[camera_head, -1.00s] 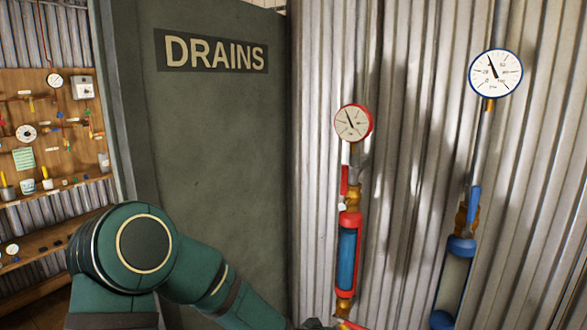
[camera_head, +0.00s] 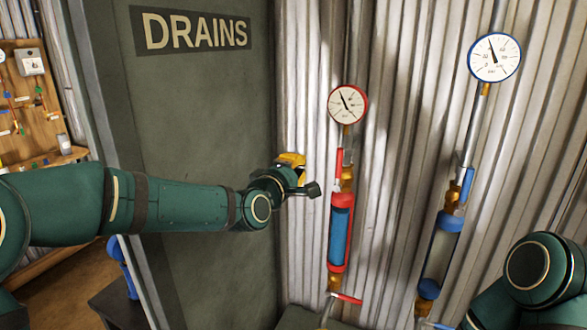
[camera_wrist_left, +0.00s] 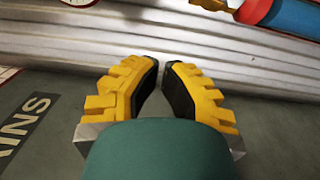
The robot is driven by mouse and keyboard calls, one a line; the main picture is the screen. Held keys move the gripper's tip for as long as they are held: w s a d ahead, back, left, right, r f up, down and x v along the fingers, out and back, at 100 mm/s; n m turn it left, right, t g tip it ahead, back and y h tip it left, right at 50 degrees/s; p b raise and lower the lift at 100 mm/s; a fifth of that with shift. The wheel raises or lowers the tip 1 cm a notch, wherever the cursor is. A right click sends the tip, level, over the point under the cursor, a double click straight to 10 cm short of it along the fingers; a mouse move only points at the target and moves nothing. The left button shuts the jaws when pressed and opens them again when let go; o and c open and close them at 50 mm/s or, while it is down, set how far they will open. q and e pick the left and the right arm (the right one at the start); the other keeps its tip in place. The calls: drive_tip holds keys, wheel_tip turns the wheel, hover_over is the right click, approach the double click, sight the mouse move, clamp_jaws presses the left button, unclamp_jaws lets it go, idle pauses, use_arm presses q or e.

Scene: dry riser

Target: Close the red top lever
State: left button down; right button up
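The red top lever (camera_head: 339,163) stands upright along the pipe, just below the red-rimmed gauge (camera_head: 347,104) and above the red-and-blue filter housing (camera_head: 340,232). My left gripper (camera_head: 298,178) is to the left of the lever, in front of the corrugated wall and apart from the lever. In the left wrist view its yellow fingers with black pads (camera_wrist_left: 161,75) are nearly together at the tips, with nothing between them. The red housing (camera_wrist_left: 256,10) shows at that view's top right; the lever cannot be made out there. My right gripper is out of view.
A lower red lever (camera_head: 347,298) sticks out rightward below the housing. A parallel blue line stands to the right, with a gauge (camera_head: 494,58), a blue lever (camera_head: 467,186) and a filter (camera_head: 440,250). A green DRAINS panel (camera_head: 205,110) is at left.

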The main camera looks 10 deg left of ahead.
sight(339, 163)
use_arm(q)
drive_tip(key=w+d+p, duration=0.1)
drive_tip(key=w+d, duration=0.4)
drive_tip(key=d, duration=0.1)
drive_tip(key=shift+w, duration=0.25)
